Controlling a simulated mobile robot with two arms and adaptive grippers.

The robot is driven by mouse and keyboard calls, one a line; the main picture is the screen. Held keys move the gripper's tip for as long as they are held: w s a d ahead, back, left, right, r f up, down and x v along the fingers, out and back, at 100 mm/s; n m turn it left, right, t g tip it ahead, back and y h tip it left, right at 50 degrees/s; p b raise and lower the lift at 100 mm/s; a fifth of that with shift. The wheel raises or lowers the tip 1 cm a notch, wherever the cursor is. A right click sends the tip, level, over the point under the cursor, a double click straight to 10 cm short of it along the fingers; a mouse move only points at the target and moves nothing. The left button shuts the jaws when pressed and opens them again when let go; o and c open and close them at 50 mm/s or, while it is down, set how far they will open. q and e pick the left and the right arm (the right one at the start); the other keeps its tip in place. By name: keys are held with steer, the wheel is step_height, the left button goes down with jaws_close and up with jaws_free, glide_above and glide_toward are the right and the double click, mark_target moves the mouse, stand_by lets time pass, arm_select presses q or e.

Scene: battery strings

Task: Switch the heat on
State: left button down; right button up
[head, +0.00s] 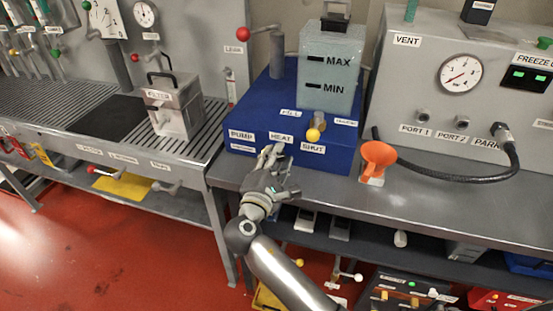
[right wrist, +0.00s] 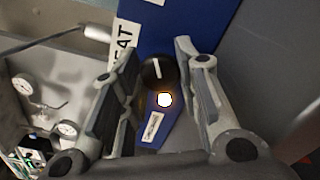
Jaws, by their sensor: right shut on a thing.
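The blue unit (head: 300,100) stands on the grey bench, with a HEAT label (head: 281,138) along its front top edge. My right gripper (head: 271,156) is at the front face just below that label, and its fingers hide the control there. In the right wrist view a round dark knob (right wrist: 155,72) with a white pointer line sits between the two fingers, beside the HEAT label (right wrist: 122,45). My right gripper is shut on this knob. A small lamp (right wrist: 164,99) by the knob glows bright white with an orange rim. My left gripper is not in view.
A tank marked MAX and MIN (head: 331,62) stands on the blue unit, with a yellow ball tap (head: 313,135) below it. A filter box (head: 172,110) stands left.

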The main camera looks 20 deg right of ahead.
steer(key=o, duration=1)
steer(key=shift+o, duration=0.2)
